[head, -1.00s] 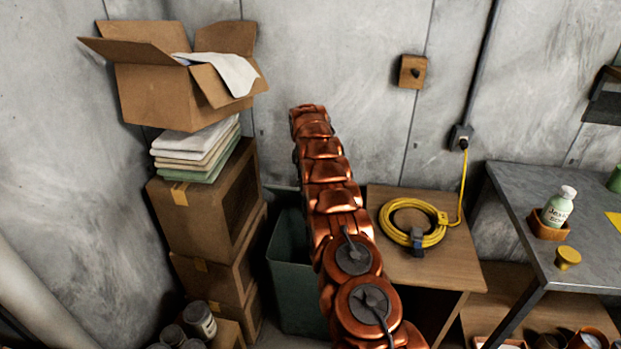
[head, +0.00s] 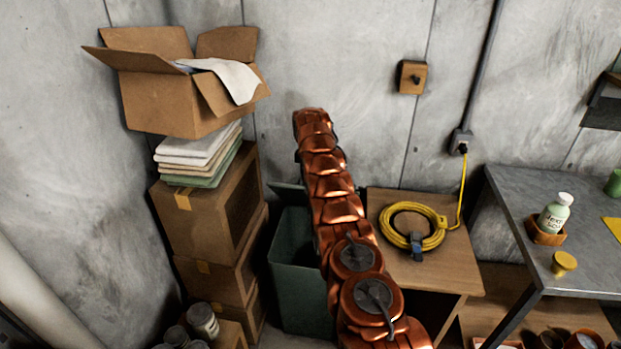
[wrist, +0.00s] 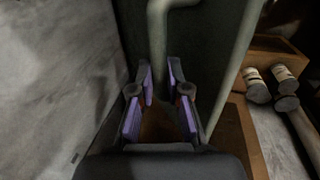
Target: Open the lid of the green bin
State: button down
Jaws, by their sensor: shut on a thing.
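The green bin (head: 303,298) stands on the floor between the stacked cartons and the wooden cabinet in the head view. Its lid (head: 288,192) shows as a dark green edge, raised at the back beside my arm, with a dark gap below. My copper arm covers the bin's right side and hides my gripper there. In the wrist view my gripper (wrist: 160,78), with purple pads, is closed about a grey-green bar (wrist: 158,45), seemingly the lid's handle. A dark green panel lies behind it. The exact contact is dim.
Stacked cartons (head: 207,217) with folded cloths and an open box stand close at the left. The wooden cabinet (head: 440,272) with a coiled yellow cable (head: 412,232) is close at the right. A grey table (head: 518,232) stands further right. The concrete wall is behind.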

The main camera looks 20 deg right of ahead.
jog(key=shift+s+d+f, duration=0.2)
jog(key=shift+d+f, duration=0.1)
jog(key=shift+d, duration=0.05)
jog(key=c, duration=1.6)
grip_release()
jog(key=shift+o, duration=1)
jog(key=shift+w+d+f, duration=0.1)
jog(key=shift+o, duration=1.3)
jog(key=shift+w+a+r, duration=0.1)
jog(key=shift+a+r, duration=0.1)
jog(key=shift+a, duration=0.1)
jog(key=shift+r, duration=0.1)
jog(key=d+v, duration=0.1)
jog(key=v, duration=0.6)
jog(key=shift+a+r, duration=0.2)
jog(key=shift+a, duration=0.35)
